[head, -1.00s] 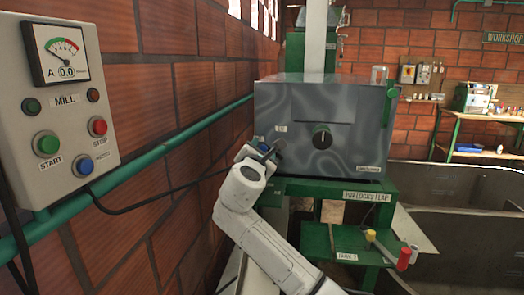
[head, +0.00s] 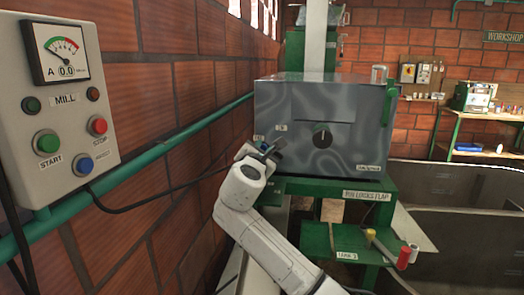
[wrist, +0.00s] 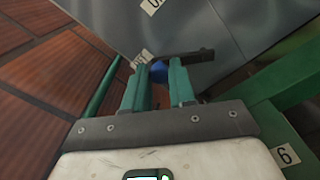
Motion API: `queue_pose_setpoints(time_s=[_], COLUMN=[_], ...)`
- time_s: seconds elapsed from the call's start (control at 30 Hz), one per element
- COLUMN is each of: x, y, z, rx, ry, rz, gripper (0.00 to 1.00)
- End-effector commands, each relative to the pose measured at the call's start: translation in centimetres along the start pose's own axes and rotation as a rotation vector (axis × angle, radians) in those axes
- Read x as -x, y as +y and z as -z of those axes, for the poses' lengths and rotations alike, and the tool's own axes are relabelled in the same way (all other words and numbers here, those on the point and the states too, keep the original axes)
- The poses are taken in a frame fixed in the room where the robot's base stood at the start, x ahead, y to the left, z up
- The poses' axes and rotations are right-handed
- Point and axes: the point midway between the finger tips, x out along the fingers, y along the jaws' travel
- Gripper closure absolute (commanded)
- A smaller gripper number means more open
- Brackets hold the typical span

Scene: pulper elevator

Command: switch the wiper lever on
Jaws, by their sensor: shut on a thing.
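The wiper lever (wrist: 190,56) is a dark rod with a blue part beside it, low on the left of the grey metal box (head: 310,100). My gripper (wrist: 158,68) has its two green fingers around the blue part, and they are shut on the lever. The rod sticks out to the right past the fingertips in the wrist view. In the head view my gripper (head: 262,150) is at the box's lower left and hides most of the lever. Two small white labels, one at left (head: 259,138) and one at right (head: 281,128), sit above it, too small to read surely.
A brick wall (head: 190,110) with a green pipe (head: 150,160) runs close on the left. The mill panel (head: 70,130) is at far left.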

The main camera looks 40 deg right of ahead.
Motion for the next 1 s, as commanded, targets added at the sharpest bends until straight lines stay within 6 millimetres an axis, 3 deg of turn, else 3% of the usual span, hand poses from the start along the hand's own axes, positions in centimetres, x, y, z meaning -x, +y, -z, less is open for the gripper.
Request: queue_pose_setpoints(time_s=[0.37,1.0], x=[0.0,0.0], y=[-0.1,-1.5], z=[-0.7,-3.5], rx=[-0.139,-0.707], ry=[0.0,0.0], rz=[0.001,0.002], gripper=[1.0,1.0])
